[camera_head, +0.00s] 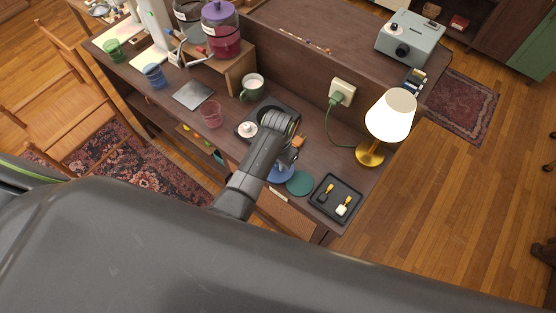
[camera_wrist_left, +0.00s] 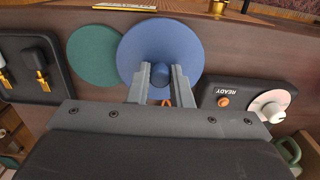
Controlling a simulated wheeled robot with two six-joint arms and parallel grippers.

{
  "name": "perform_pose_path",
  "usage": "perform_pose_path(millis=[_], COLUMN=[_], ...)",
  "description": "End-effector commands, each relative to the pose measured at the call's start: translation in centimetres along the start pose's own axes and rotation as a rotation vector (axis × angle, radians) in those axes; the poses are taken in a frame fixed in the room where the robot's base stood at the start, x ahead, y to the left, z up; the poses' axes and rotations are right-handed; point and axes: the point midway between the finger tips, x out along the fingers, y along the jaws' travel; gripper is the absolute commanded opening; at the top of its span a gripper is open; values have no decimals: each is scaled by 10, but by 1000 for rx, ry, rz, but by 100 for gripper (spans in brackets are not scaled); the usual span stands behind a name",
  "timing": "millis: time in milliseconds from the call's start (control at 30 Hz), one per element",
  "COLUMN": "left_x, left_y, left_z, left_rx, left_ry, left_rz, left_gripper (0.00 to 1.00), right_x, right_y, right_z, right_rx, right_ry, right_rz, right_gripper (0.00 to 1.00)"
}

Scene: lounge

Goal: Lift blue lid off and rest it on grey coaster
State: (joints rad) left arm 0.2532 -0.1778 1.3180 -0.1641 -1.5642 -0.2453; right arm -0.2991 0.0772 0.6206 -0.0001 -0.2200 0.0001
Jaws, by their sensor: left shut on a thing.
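The round blue lid (camera_wrist_left: 185,42) has a blue knob (camera_wrist_left: 160,74) on top. My left gripper (camera_wrist_left: 161,86) is shut on the knob, one finger on each side. In the head view the lid (camera_head: 281,176) shows partly beneath my left gripper (camera_head: 284,163), beside a round teal disc (camera_head: 299,183). In the wrist view the lid overlaps the edge of the teal disc (camera_wrist_left: 92,56). What is under the lid is hidden, and I cannot tell its height. A flat grey square (camera_head: 193,94), possibly the grey coaster, lies farther left on the desk. My right gripper is not in view.
A black tray (camera_head: 322,199) with small tools lies right of the teal disc. A lamp (camera_head: 390,118) stands behind it. A dark device (camera_wrist_left: 215,98) marked READY, with a white knob, is beside the gripper. A green mug (camera_head: 247,93) and pink cup (camera_head: 206,121) stand farther left.

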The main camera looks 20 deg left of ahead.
Motion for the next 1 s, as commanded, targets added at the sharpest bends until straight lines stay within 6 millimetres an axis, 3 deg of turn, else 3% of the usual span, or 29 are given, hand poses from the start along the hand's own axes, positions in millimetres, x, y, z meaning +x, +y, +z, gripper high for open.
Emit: perform_pose_path(millis=[500,533,700,1000], left_x=[8,7,7,5], left_y=[0,0,0,0], left_z=[0,0,0,-1], left_rx=[0,0,0,1], left_ry=[0,0,0,0], left_rz=[0,0,0,0], left_gripper=[0,23,44,44], right_x=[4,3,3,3], right_y=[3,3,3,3], right_z=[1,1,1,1], right_rx=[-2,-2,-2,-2], right_ry=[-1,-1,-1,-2], right_rz=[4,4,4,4], right_gripper=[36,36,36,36])
